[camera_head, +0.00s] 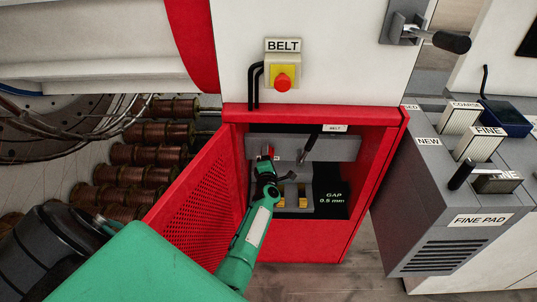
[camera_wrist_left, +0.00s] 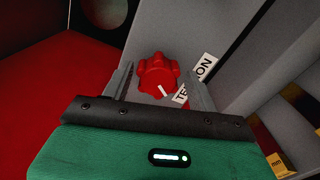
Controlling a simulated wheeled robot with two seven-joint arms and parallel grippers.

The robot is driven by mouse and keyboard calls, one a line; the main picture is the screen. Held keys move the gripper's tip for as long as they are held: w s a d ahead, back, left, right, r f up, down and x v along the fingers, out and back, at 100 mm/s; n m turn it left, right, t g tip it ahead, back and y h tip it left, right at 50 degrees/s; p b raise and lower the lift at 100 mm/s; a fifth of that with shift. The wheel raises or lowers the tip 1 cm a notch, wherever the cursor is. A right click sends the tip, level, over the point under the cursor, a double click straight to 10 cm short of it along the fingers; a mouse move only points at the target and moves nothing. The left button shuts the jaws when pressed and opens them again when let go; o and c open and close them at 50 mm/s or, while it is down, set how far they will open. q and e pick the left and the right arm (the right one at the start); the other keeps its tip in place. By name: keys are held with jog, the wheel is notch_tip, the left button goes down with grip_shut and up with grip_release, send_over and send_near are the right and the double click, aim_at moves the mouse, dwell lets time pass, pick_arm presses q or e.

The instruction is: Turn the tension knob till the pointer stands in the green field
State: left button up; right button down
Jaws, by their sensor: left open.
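The tension knob (camera_wrist_left: 157,72) is red and lobed, on a grey panel, with a white pointer line at its lower right edge in the left wrist view. The TENSION label (camera_wrist_left: 196,80) beside it is partly covered by a finger. No green field shows. My left gripper (camera_wrist_left: 160,84) is open, its two grey fingers on either side of the knob; I cannot tell whether they touch it. In the head view my left gripper (camera_head: 266,163) reaches into the red cabinet (camera_head: 365,190), and only a bit of the knob (camera_head: 269,151) shows. My right gripper is out of view.
The open perforated red door (camera_head: 205,190) stands left of my left arm. A dark lever (camera_head: 309,145) is right of the gripper, above yellow gap blocks (camera_head: 303,202). Copper spools (camera_head: 150,155) are at left. A grey pad rack (camera_head: 450,205) stands at right.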

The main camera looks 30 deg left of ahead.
pick_arm(q)
jog(key=p+v, duration=0.3)
jog(key=v, duration=1)
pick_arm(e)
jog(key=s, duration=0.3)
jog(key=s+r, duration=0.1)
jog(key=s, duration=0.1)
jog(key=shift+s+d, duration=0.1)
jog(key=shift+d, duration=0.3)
pick_arm(q)
jog(key=shift+w+d, duration=0.1)
